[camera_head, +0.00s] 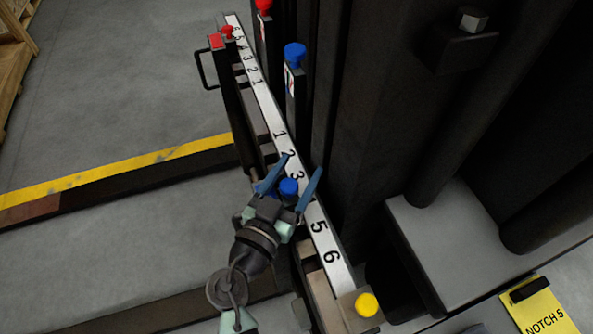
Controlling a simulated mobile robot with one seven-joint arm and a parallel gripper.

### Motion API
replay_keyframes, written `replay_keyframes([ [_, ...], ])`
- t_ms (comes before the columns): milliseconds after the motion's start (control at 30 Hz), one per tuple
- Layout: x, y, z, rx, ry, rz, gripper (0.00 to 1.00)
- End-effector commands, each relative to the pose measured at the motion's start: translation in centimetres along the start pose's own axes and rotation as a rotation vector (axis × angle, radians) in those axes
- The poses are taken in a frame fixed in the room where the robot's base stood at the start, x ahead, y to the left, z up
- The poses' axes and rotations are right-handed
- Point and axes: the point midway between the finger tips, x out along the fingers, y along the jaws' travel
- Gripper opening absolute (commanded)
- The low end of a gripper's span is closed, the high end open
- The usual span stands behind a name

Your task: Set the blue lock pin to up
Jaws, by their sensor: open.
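A blue round knob (289,187) sits low on the numbered white rail (265,95), near the 3. A second blue knob (295,53) tops a dark upright post with a small label, further back. I cannot tell from the picture which one is the lock pin. My gripper (301,163) is open, with its two blue fingers apart on either side of the nearer blue knob. Whether the fingers touch this knob is not clear. The knob's lower part is hidden by my gripper.
Another red knob (264,5) stands behind. Dark columns crowd the right. A yellow "NOTCH 5" card (540,310) lies lower right. Open floor lies left.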

Motion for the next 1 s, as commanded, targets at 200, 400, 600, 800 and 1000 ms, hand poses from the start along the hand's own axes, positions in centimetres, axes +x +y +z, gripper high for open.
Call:
replay_keyframes([
  [200, -0.04, -0.01, -0.01, 0.000, 0.000, 0.000, 0.43],
  [400, -0.05, -0.01, -0.01, 0.000, 0.000, 0.000, 0.07],
  [600, -0.06, -0.03, -0.01, 0.000, 0.000, -0.001, 0.00],
  [800, -0.07, -0.03, 0.00, 0.000, 0.000, -0.001, 0.00],
  [1000, -0.08, -0.04, 0.00, 0.000, 0.000, -0.001, 0.00],
])
